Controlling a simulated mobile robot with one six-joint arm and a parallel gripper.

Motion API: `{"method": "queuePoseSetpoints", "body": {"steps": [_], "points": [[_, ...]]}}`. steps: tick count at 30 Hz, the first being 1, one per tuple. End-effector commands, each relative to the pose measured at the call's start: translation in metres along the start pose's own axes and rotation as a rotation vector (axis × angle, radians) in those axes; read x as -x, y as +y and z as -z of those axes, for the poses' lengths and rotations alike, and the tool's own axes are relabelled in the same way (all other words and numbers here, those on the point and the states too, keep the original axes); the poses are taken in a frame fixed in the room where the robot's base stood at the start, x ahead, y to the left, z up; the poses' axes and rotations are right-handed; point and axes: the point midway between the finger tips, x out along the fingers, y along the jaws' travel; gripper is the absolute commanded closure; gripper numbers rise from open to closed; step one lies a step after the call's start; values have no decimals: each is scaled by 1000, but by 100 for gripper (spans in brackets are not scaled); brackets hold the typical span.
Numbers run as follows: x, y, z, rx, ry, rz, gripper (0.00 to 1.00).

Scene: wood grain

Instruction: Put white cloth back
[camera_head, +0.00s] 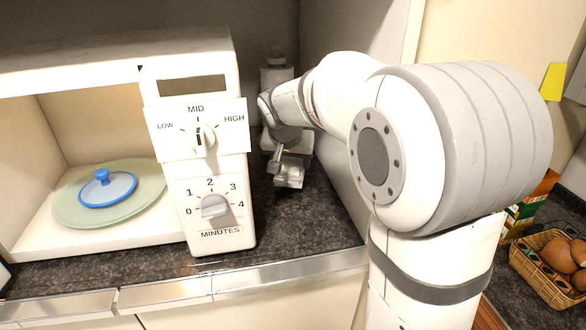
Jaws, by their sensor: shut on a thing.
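My gripper (289,178) is low over the dark counter, just right of the white microwave. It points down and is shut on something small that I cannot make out. I cannot identify a white cloth in this view. My own arm covers much of the right and middle of the picture.
The microwave (245,205) has two dials and an open cavity with a green plate (70,205) and blue lid (108,190) inside. Dark counter (325,225) is clear in front. A basket (535,277) holds brown round items at right.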

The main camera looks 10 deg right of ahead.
Motion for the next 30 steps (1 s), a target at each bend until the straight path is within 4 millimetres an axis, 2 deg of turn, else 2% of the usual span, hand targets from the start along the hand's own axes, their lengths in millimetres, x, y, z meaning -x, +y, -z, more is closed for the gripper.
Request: {"method": "queuePoseSetpoints", "body": {"steps": [6, 13, 14, 21, 30], "points": [[-24, 1, -14, 2, -3, -2, 63], [-27, 1, -15, 0, -2, -1, 63], [-27, 1, -15, 0, -3, -1, 39], [-27, 1, -15, 0, -2, -1, 20], [-23, 1, -14, -1, 0, -1, 20]]}}
